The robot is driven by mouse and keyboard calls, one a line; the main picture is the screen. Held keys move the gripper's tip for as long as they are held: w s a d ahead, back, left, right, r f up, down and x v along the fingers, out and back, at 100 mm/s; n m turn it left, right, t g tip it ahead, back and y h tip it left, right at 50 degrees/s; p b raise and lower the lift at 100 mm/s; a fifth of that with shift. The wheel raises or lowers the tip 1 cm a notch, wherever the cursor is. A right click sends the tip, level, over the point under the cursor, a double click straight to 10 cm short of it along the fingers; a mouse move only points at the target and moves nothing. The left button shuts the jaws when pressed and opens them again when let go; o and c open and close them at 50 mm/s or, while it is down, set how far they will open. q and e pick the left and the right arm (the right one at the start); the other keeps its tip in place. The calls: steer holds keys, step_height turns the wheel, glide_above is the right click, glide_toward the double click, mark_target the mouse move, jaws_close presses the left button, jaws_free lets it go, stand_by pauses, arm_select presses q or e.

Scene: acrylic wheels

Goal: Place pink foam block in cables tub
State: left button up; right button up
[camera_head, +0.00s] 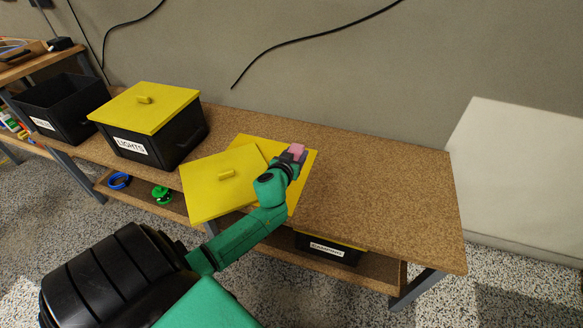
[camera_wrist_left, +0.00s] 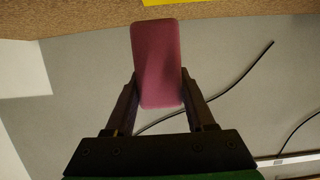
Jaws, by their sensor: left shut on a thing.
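A pink foam block (camera_head: 297,150) is held by my left gripper (camera_head: 295,156) above the right part of the bench, over a flat yellow lid. In the left wrist view the block (camera_wrist_left: 157,62) stands between the two fingers (camera_wrist_left: 162,95), which press on its sides. An open black tub (camera_head: 62,110) stands at the far left of the bench. Its white label is too small to read surely, so I cannot tell whether it is the cables tub. Its inside is dark. My right gripper is not in view.
A black tub labelled LIGHTS (camera_head: 150,135) stands beside the open tub, covered by a yellow lid. Two loose yellow lids (camera_head: 222,185) lie at the bench's middle. Another labelled tub (camera_head: 330,250) is on the lower shelf. The bench's right part (camera_head: 385,190) is clear.

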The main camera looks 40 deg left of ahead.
arm_select(q)
steer(key=b, duration=0.4)
glide_above(295, 185)
step_height(295, 185, down, 9)
steer(key=shift+r, duration=0.1)
steer(key=shift+w+r, duration=0.1)
steer(key=o, duration=1.3)
